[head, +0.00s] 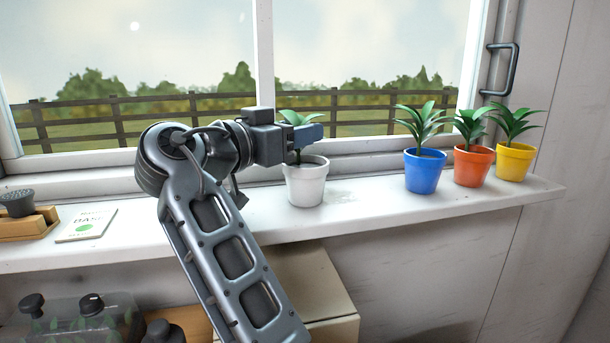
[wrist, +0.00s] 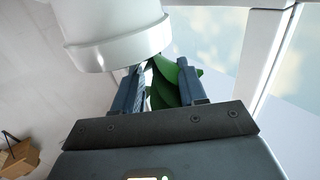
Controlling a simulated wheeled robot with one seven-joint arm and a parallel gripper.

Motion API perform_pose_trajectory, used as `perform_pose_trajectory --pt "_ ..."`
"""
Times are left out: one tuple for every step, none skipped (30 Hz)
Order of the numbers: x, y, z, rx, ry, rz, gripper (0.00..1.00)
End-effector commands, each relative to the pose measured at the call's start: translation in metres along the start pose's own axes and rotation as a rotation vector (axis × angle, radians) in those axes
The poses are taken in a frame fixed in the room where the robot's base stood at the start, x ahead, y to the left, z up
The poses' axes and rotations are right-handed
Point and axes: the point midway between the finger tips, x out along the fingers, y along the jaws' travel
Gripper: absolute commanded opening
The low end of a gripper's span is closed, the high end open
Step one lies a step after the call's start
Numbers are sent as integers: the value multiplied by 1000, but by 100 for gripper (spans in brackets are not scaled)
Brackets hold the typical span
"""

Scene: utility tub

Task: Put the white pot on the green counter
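The white pot (head: 306,183) holds a green leafy plant and stands upright on the white windowsill (head: 350,219). My gripper (head: 308,133) is just above the pot, at the height of the leaves. In the wrist view the two fingers (wrist: 162,86) are apart, with green leaves (wrist: 172,80) between them. The white pot's rim (wrist: 118,48) is close to the fingertips there; I cannot tell whether they touch it. No green counter shows in either view.
Blue (head: 425,172), orange (head: 473,166) and yellow (head: 514,161) potted plants stand to the right on the sill. A booklet (head: 87,226) and a wooden tray (head: 28,226) lie at the left. The window is close behind. Sill between the white and blue pots is clear.

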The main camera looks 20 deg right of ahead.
Motion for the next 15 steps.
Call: perform_pose_trajectory --pt "0 0 0 0 0 0 37" --pt "0 0 0 0 0 0 34" --pt "0 0 0 0 0 0 31" --pt "0 0 0 0 0 0 28" --pt "0 0 0 0 0 0 25" --pt "0 0 0 0 0 0 21" --pt "0 0 0 0 0 0 18" --pt "0 0 0 0 0 0 15" --pt "0 0 0 0 0 0 12" --pt "0 0 0 0 0 0 9" --pt "0 0 0 0 0 0 6" --pt "0 0 0 0 0 0 2" --pt "0 0 0 0 0 0 0" --pt "0 0 0 0 0 0 0" --pt "0 0 0 0 0 0 0"
